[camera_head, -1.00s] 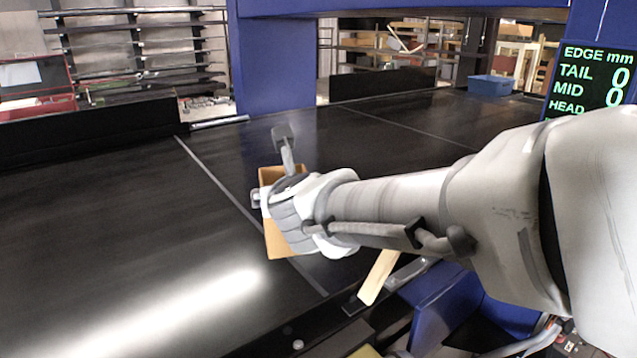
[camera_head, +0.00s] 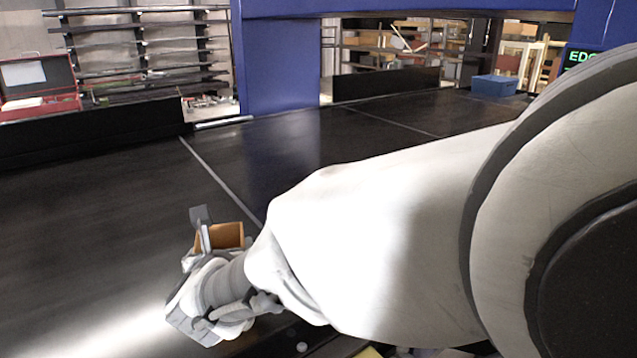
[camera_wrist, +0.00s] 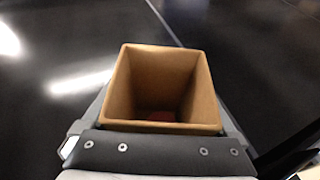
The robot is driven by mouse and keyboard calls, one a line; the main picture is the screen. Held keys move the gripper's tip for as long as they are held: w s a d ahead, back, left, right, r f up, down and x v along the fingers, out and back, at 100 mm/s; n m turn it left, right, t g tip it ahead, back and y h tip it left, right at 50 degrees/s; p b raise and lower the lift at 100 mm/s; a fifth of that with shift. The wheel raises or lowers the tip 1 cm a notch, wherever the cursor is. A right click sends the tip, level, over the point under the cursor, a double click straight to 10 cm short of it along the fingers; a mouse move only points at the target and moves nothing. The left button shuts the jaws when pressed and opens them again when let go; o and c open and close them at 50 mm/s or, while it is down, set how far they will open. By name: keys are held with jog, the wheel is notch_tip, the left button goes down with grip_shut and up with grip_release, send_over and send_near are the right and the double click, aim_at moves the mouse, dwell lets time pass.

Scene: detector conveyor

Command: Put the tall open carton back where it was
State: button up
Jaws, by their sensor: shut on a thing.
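The tall open carton (camera_head: 230,235) is brown cardboard with its open top facing up. In the head view only its upper part shows, and my gripper and wrist cover the rest. In the wrist view the carton (camera_wrist: 165,75) fills the middle, and I look down into its open mouth. A small reddish patch shows at its bottom. My gripper (camera_head: 207,245) is shut on the carton, with grey finger parts along its sides. The carton is over the near part of the black conveyor belt (camera_head: 90,220). Whether its base touches the belt is hidden.
A pale seam line (camera_head: 215,175) crosses the belt. A blue gantry post (camera_head: 278,60) stands at the far side. A blue bin (camera_head: 493,85) sits far right, and a red case (camera_head: 38,85) far left. The belt's left is clear.

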jog(key=shift+f, duration=1.15)
jog(key=shift+f, duration=0.2)
jog(key=o, duration=1.1)
jog(key=shift+r, duration=0.1)
jog(key=shift+o, duration=0.2)
